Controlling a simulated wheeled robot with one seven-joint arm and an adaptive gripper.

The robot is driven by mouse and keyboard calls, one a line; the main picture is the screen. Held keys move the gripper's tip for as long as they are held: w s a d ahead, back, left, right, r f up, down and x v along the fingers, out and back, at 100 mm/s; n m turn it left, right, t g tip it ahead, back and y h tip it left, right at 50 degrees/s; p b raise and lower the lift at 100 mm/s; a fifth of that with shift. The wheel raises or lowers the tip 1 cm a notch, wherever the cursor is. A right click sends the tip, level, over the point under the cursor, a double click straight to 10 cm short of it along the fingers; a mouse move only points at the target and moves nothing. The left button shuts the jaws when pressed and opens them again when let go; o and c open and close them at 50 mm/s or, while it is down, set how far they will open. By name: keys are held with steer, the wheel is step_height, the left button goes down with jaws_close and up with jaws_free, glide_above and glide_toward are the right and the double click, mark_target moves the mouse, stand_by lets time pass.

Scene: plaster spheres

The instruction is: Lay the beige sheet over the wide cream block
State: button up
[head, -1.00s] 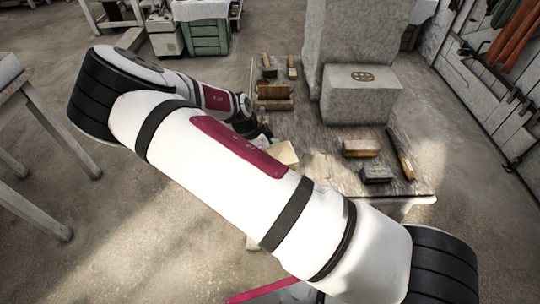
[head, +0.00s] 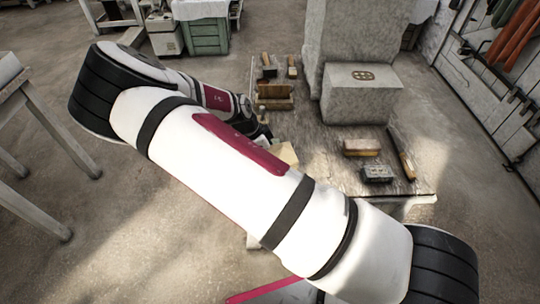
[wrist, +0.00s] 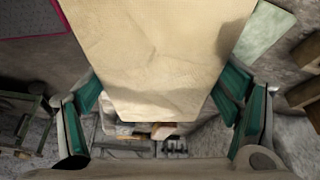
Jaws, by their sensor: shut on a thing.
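In the wrist view a beige sheet (wrist: 155,50) with a fine weave and faint creases fills the top middle and narrows toward the bottom. My gripper (wrist: 165,98) is shut on it, with a green-padded finger at each side. In the head view my gripper (head: 264,137) is small and mostly hidden by my arm, at the left side of the worktable. A pale cream patch (head: 287,154) shows just below it; I cannot tell whether this is the sheet or the block. I cannot clearly make out the wide cream block.
The worktable (head: 330,165) carries a big grey stone block (head: 360,95), a wooden-backed brush (head: 361,147), a dark grey block (head: 377,174) and a long tool (head: 402,153). A pale green flat piece (wrist: 263,32) lies right of the sheet. Bare tabletop shows in the middle.

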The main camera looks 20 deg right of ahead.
steer(key=shift+f, duration=0.35)
steer(key=o, duration=1.3)
steer(key=shift+r, duration=0.1)
steer(key=shift+r+p, duration=0.8)
steer(key=shift+r, duration=1.1)
